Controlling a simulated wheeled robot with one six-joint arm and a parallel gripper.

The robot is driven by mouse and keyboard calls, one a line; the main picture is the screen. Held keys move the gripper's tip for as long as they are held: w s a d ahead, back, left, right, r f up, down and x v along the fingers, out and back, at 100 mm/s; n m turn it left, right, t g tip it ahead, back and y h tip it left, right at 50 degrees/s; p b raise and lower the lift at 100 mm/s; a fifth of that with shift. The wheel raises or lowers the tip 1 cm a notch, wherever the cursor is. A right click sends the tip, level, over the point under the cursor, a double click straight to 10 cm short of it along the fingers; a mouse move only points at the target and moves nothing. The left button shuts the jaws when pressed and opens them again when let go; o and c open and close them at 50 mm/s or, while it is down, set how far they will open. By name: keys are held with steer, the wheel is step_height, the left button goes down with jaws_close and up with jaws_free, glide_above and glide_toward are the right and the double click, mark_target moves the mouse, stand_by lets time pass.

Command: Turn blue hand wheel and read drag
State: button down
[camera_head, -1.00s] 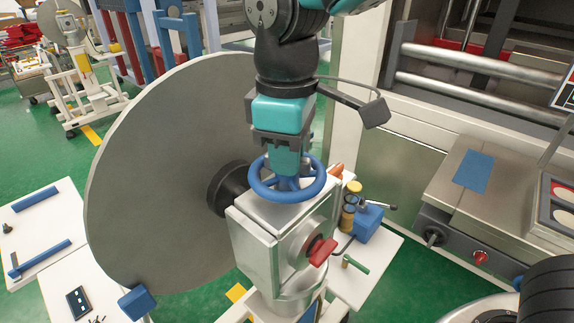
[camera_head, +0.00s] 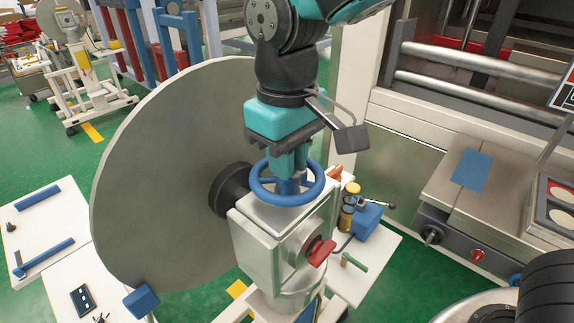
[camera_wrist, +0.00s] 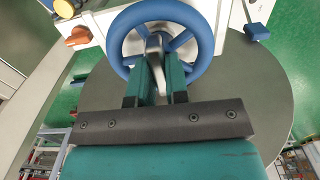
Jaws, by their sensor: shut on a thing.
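The blue hand wheel (camera_head: 315,190) lies flat on top of a silver box-shaped housing (camera_head: 253,237) in the head view. My gripper (camera_head: 288,178) points down into the wheel from above, its teal fingers inside the ring at the hub. In the wrist view the wheel (camera_wrist: 207,25) stands beyond the fingertips, and my gripper (camera_wrist: 160,72) is shut on a grey part at the wheel's middle. The exact contact on the hub is partly hidden by the fingers. A red knob (camera_head: 321,252) sits on the housing's front face.
A large grey disc (camera_head: 150,180) stands close on the left, joined to the housing by a black hub (camera_head: 229,190). A small side table (camera_head: 372,262) holds a blue box (camera_head: 366,221) and jars. A metal machine bench (camera_head: 440,200) stands at right.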

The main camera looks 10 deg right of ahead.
steer(key=shift+m, duration=0.3)
steer(key=shift+m+p, duration=0.35)
steer(key=shift+m, duration=0.95)
steer(key=shift+m+p, duration=0.4)
steer(key=shift+m, duration=1)
steer(key=c, duration=1.6)
jaws_free()
steer(key=shift+m, duration=0.6)
steer(key=o, duration=0.6)
steer(key=shift+c, duration=0.2)
